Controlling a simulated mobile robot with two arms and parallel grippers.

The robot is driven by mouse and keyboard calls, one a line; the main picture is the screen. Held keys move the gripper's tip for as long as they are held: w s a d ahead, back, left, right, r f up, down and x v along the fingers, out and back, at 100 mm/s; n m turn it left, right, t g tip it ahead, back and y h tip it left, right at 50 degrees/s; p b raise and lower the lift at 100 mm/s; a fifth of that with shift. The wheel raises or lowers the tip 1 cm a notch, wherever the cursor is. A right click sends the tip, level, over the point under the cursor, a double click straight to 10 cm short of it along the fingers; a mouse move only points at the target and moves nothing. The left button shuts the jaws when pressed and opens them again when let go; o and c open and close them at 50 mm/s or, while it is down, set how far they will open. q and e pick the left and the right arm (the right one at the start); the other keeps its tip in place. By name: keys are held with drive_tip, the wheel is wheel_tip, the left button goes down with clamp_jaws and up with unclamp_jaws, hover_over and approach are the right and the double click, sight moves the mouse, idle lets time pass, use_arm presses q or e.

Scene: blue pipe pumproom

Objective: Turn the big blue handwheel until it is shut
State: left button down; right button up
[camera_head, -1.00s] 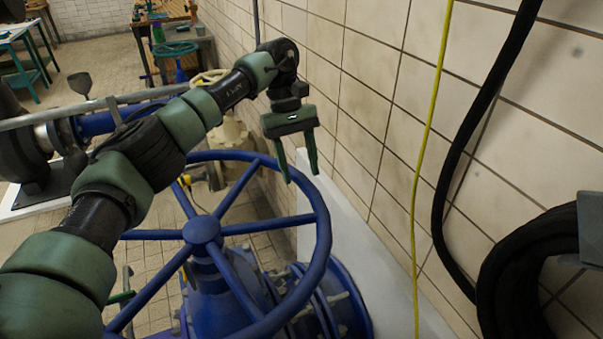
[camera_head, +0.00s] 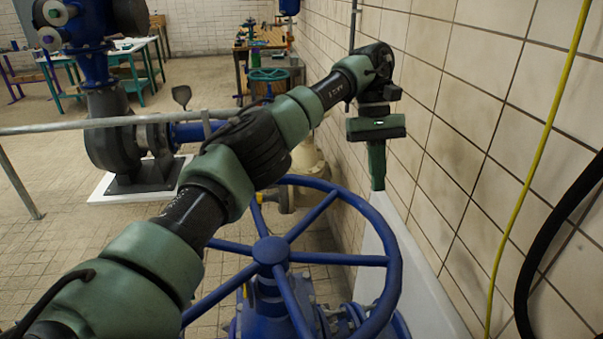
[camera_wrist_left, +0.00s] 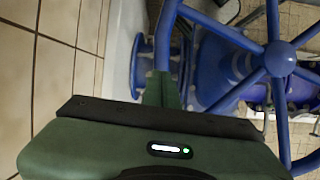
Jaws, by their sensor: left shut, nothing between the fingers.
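The big blue handwheel (camera_head: 271,251) lies in the lower middle of the head view, a spoked wheel on a blue valve body (camera_head: 268,318). My left arm crosses over its left side and hides part of the rim. My left gripper (camera_head: 378,186) hangs fingers down near the wall, beyond the wheel's far right rim. Its fingers are together and hold nothing. In the left wrist view the wheel's hub (camera_wrist_left: 280,59) and spokes show at the right, and the shut fingers (camera_wrist_left: 160,80) point towards the rim; contact cannot be told. My right gripper is not in view.
A tiled wall with a yellow cable (camera_head: 540,165) and a black hose (camera_head: 560,235) bounds the right side. A grey rail (camera_head: 100,124) and a dark pump (camera_head: 115,140) stand at the left. Workbenches and a small teal handwheel (camera_head: 268,74) are farther back.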

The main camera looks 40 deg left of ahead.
sight(329, 198)
use_arm(q)
drive_tip(key=a+n, duration=0.2)
drive_tip(key=a, duration=0.1)
drive_tip(key=s+a+f+n, duration=0.1)
drive_tip(key=a+n, duration=0.1)
drive_tip(key=a, duration=0.1)
drive_tip(key=s+a+n+t, duration=0.1)
drive_tip(key=a+n, duration=0.1)
drive_tip(key=a, duration=0.2)
drive_tip(key=shift+f+h, duration=0.3)
drive_tip(key=s+a+r+n+t+y+b, duration=0.1)
drive_tip(key=s+a+r+n+t, duration=0.1)
drive_tip(key=s+a+n, duration=0.55)
drive_tip(key=s+a+r+n+t+y, duration=0.2)
drive_tip(key=s+a+n, duration=0.45)
drive_tip(key=a, duration=0.65)
drive_tip(key=w+d+f+n, duration=0.1)
drive_tip(key=w+f, duration=0.2)
drive_tip(key=f, duration=0.6)
drive_tip(key=shift+d+f, duration=0.15)
drive_tip(key=shift+w, duration=0.1)
